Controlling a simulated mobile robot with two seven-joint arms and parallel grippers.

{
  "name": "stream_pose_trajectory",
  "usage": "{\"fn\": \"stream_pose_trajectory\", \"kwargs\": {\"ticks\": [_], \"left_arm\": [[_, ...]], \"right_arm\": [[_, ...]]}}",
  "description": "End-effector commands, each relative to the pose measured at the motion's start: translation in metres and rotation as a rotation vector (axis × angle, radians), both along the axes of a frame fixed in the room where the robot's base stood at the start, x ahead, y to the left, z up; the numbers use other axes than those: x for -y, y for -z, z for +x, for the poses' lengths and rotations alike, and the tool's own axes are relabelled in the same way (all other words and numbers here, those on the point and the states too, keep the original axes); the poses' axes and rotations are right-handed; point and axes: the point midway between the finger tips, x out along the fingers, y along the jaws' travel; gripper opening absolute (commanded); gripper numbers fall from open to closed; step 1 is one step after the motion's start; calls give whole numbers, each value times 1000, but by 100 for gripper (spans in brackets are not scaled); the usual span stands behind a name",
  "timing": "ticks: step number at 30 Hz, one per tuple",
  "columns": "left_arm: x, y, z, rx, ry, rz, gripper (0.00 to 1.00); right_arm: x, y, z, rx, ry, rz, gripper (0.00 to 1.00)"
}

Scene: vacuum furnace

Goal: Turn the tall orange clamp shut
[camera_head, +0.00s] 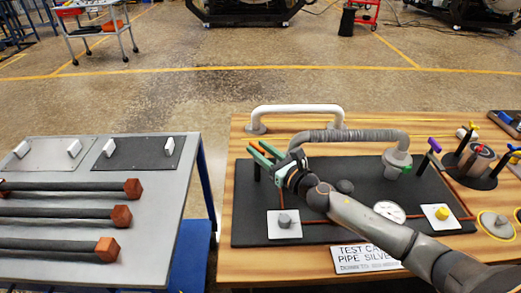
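The orange clamp (257,148) stands at the left rear of the black board on the wooden table, with its orange handle on a dark upright post. My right gripper (265,154) reaches it from the right, with green fingers on either side of the orange handle. The fingers are close to the handle, but whether they press on it is too small to tell. The gripper and its wrist hide part of the clamp and the area behind it. My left gripper is not in view.
A grey ribbed pipe (355,137) and a white pipe (296,109) arch close by. A purple-handled clamp (434,145) stands to the right. A white gauge (389,211) lies under my forearm. A grey table (150,222) with dark rods is at left.

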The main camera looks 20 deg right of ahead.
Motion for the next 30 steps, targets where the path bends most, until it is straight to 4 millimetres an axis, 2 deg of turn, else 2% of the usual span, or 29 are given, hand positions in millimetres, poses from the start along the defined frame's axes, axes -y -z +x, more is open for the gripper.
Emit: {"fn": "stream_pose_trajectory", "kwargs": {"ticks": [10,14,30], "left_arm": [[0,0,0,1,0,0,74],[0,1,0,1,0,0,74],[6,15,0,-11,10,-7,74]], "right_arm": [[1,0,-1,0,1,0,46],[3,1,-10,-1,1,-1,46],[22,3,-87,-4,0,-1,46]]}}
